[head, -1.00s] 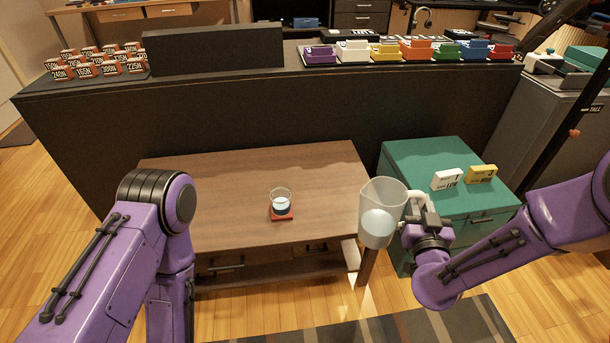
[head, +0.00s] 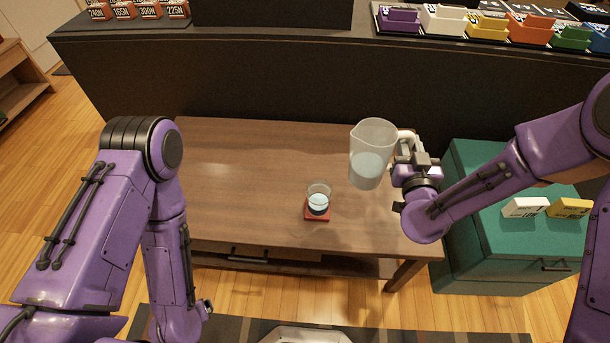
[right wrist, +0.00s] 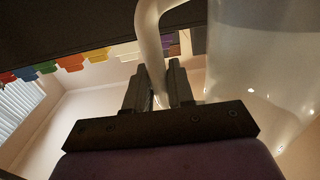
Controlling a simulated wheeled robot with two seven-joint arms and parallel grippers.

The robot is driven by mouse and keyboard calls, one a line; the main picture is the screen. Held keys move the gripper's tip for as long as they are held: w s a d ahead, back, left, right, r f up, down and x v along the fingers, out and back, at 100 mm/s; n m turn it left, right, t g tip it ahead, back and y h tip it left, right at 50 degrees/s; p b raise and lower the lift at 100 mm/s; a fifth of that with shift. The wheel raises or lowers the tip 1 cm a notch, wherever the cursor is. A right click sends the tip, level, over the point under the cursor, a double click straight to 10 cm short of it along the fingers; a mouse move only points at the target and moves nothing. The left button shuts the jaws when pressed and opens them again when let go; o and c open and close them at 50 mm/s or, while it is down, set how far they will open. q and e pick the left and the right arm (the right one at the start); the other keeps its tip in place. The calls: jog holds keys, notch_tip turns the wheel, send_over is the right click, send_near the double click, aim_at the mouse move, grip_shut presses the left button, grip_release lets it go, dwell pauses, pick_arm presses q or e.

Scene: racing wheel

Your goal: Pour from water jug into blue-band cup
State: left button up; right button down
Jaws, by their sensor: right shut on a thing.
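The water jug (head: 367,158) is clear with pale water in its lower part. It is held up, slightly tilted, above the right part of the brown table. My right gripper (head: 408,150) is shut on its white handle; the right wrist view shows the handle (right wrist: 150,40) between the fingers (right wrist: 160,88) and the jug's body (right wrist: 262,70) at the right. The cup (head: 318,198) is small and clear, with a dark blue band and some pale liquid. It stands on a red coaster (head: 317,216), left of and below the jug in the picture. My left gripper (head: 205,308) hangs low at the left, its fingers barely showing.
The brown table (head: 240,170) is otherwise bare. A green cabinet (head: 490,245) with a white box (head: 525,207) and a yellow box (head: 569,208) stands at the right. A dark counter (head: 270,80) behind bears coloured trays (head: 443,19) and labelled orange-and-white boxes (head: 135,9).

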jog(key=w+a+f+n+g+y+b, duration=0.1)
jog(key=w+f+n+g+y+b, duration=0.1)
jog(key=w+f+n+y+b, duration=0.3)
jog(key=w+f+y+b, duration=0.3)
jog(key=w+f+b, duration=0.3)
jog(key=w+f, duration=0.1)
jog(key=shift+w+a+f+n+y, duration=0.3)
jog(key=shift+w+a+f+n, duration=0.1)
jog(key=shift+w, duration=0.2)
jog(key=shift+r, duration=0.1)
jog(key=shift+s, duration=0.1)
